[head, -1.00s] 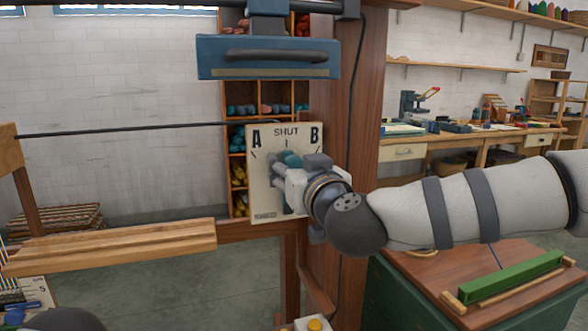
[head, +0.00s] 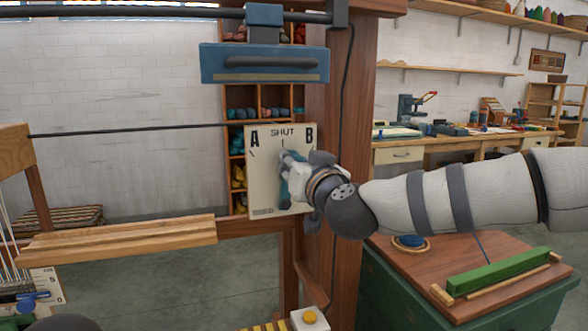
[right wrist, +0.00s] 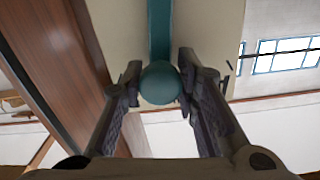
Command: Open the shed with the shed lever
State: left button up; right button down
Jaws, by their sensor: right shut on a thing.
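The shed lever (head: 284,190) is a teal bar on a cream plate (head: 263,178) marked A, SHUT and B. It stands about upright, its upper end below the SHUT mark. My right gripper (head: 290,160) is at the lever's upper end and covers much of it in the head view. In the right wrist view, the round teal knob (right wrist: 160,83) sits between the two fingers of the right gripper (right wrist: 158,88), which is shut on it. The lever bar (right wrist: 160,35) runs away behind the knob. My left gripper is not in view.
A wooden post (head: 340,130) stands right of the plate. A blue box with a handle (head: 264,63) hangs above. A wooden beam (head: 120,240) lies left of the plate. A green chest (head: 400,295) with a brown top stands at the lower right.

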jog(key=shift+w+d+f+m, duration=0.1)
jog(key=shift+d+m, duration=0.2)
jog(key=shift+d+f+m, duration=0.1)
jog(key=shift+d+m, duration=0.15)
jog(key=shift+m, duration=0.05)
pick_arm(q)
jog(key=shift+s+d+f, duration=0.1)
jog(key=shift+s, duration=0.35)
pick_arm(e)
jog(key=shift+w+d+f+m, duration=0.25)
jog(key=shift+d+m, duration=0.3)
jog(key=shift+m, duration=0.2)
jog(key=shift+w+d+f+m, duration=0.2)
jog(key=shift+d+m, duration=0.35)
jog(key=shift+m, duration=0.2)
jog(key=c, duration=1.2)
grip_release()
jog(key=shift+s, duration=0.1)
